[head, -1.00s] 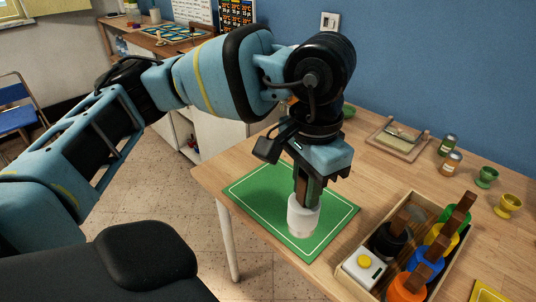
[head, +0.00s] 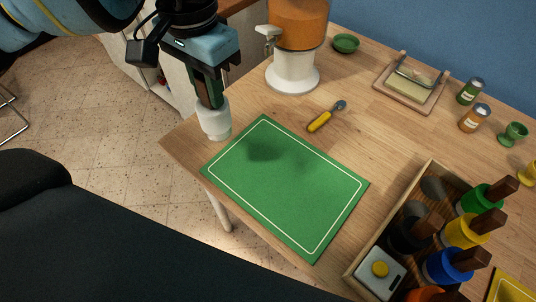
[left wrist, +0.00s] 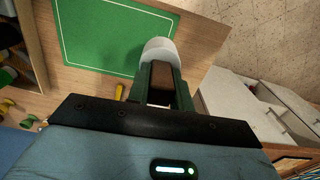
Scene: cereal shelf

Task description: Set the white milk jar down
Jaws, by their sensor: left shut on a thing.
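The white milk jar (head: 214,120) is in my left gripper (head: 211,98), whose fingers point down and are shut on it. In the head view it shows at the table's left edge, to the left of the green mat (head: 290,205). Its height above the table is hard to judge. In the left wrist view the jar (left wrist: 160,47) shows beyond the fingers and overlaps a corner of the mat (left wrist: 110,38). The mat is bare, with dark shadows on it. My right gripper is not in view.
A dispenser with an orange top and white base (head: 292,78) stands behind the mat. A yellow-handled tool (head: 320,121) lies near it. A wooden crate (head: 360,258) with several coloured jars stands at the right. Shakers and cups stand at the back right.

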